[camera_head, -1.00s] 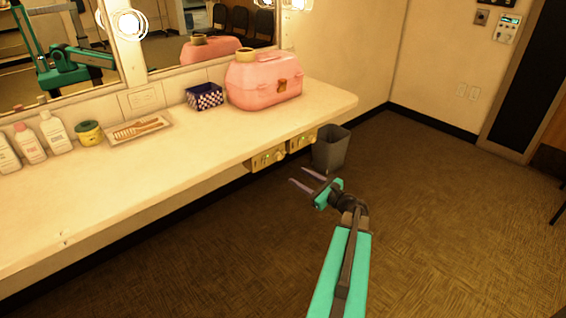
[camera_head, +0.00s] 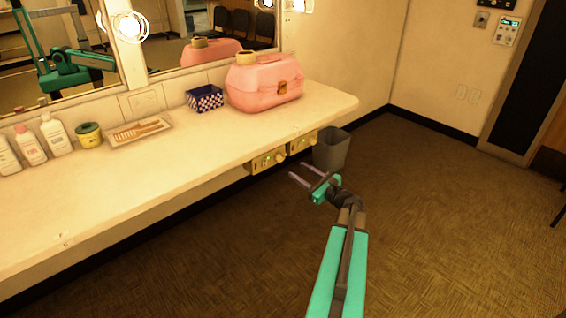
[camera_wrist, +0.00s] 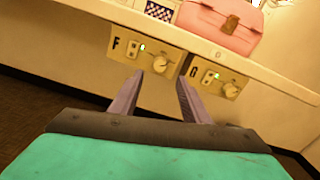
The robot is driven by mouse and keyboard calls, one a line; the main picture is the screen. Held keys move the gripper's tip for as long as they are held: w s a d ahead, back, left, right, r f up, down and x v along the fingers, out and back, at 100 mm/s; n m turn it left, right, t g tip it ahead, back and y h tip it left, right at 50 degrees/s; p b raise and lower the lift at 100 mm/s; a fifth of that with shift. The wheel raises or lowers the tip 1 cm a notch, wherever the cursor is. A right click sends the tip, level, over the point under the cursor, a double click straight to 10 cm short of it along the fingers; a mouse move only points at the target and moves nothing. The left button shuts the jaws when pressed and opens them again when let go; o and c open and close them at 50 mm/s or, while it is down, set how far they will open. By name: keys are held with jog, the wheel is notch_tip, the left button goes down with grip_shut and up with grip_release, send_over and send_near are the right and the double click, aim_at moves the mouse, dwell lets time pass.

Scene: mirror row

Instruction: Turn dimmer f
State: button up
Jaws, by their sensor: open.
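Dimmer f is a beige panel (camera_wrist: 122,46) marked F under the counter edge, with a round knob (camera_wrist: 160,64) and a small green light. It also shows in the head view (camera_head: 262,164). A second panel (camera_wrist: 230,80) with its own knob hangs to its right; its letter looks like G or O. My gripper (camera_wrist: 158,85) is open and empty, its fingers pointing up toward the panels. The knob of dimmer f appears between the fingertips in the wrist view, apparently still apart from them. In the head view my gripper (camera_head: 305,174) is below and right of the panels.
The long counter (camera_head: 190,165) overhangs the panels. A pink case (camera_head: 262,90), a checkered box (camera_head: 205,98) and bottles stand on it. A grey bin (camera_head: 332,150) stands on the floor close behind my gripper. The floor in front is clear.

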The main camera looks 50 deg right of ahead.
aim_at(280, 160)
jog(key=w, duration=1)
jog(key=shift+w+d, duration=0.1)
jog(key=shift+d, duration=0.25)
jog(key=shift+a, duration=0.1)
jog(key=c, duration=1.1)
